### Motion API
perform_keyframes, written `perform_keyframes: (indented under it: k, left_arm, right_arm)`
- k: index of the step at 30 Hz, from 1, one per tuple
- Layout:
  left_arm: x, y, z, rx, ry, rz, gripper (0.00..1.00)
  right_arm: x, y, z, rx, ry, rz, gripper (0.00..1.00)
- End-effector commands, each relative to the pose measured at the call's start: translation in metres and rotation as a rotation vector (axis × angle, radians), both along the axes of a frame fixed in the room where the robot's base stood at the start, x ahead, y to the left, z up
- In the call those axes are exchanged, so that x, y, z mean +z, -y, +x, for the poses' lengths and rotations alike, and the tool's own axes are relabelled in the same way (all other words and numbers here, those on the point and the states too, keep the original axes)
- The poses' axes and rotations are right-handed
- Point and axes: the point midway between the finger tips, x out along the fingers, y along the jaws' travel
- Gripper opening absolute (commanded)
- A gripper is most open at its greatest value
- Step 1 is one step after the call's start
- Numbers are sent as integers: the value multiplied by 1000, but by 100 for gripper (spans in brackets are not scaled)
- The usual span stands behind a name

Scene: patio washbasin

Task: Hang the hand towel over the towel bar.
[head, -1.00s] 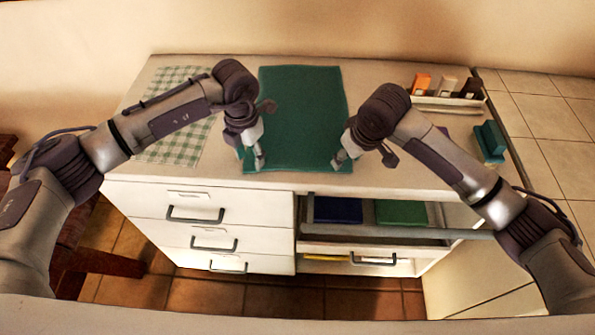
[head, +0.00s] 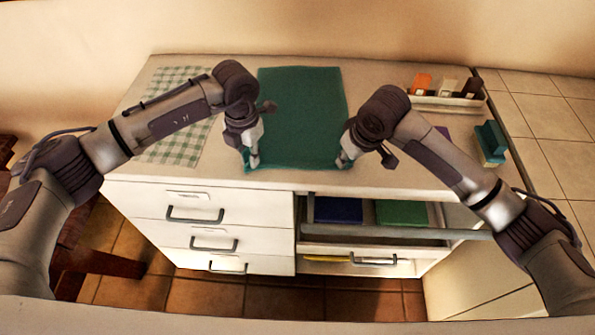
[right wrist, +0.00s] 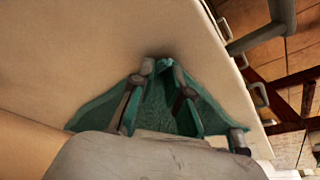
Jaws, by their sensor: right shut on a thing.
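The teal hand towel (head: 300,115) lies spread on the white counter. My right gripper (head: 344,162) is shut on its near right corner. In the right wrist view the towel (right wrist: 160,115) rises in folds between the fingers of my right gripper (right wrist: 163,75). My left gripper (head: 253,161) points down at the towel's near left corner; its fingertips are too small to tell whether they hold the cloth. A grey horizontal bar (head: 468,234), seemingly the towel bar, runs across the front of the cabinet, below the counter edge at right. Part of a grey bar (right wrist: 262,38) also shows in the right wrist view.
A green checked cloth (head: 178,140) lies at left on the counter. A caddy (head: 447,104) with bottles and a green-topped block (head: 491,143) stand at right. Below, a compartment holds a blue (head: 337,210) and a green folded item (head: 401,213). White drawers (head: 150,200) are shut.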

Motion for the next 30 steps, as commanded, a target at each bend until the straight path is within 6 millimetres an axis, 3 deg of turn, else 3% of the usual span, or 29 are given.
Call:
perform_keyframes:
  k: [3,22,30]
  left_arm:
    - [-2,-2,0,2,-2,5,0]
    - [-2,-4,0,5,-3,9,0]
    - [14,-4,0,5,-3,9,0]
  right_arm:
    - [-4,3,0,-3,-6,-8,0]
    - [-4,5,-1,-6,-8,-14,0]
    - [12,5,0,-7,-6,-13,0]
